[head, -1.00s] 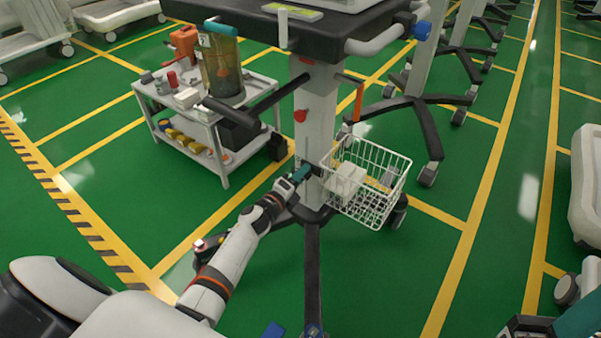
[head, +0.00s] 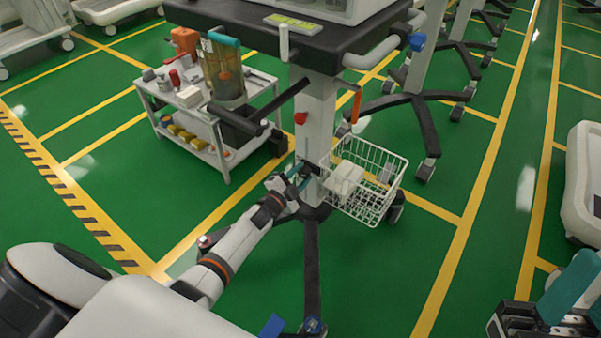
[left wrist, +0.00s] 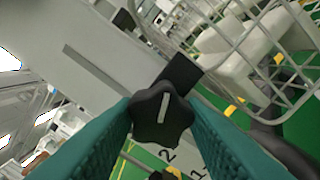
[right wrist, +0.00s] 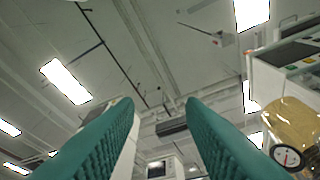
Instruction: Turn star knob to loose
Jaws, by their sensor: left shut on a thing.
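The black star knob (left wrist: 158,122) with a pale line on its face sits on a dark bracket (left wrist: 183,76) at the cart's grey column. In the left wrist view the teal fingers of my left gripper press on it from both sides. The pale line stands nearly upright, leaning slightly right. In the head view my left gripper (head: 301,174) is at the column (head: 314,130), left of the wire basket, and the knob is too small to make out there. My right gripper (right wrist: 160,106) is open and empty, its fingers well apart; it also shows at the head view's lower right (head: 560,305).
A white wire basket (head: 378,205) holding pale boxes hangs right of the knob. The cart's dark legs (head: 312,270) spread below on green floor. A white trolley (head: 218,128) with tools stands behind left. Red (head: 300,118) and blue (head: 418,41) knobs sit higher up.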

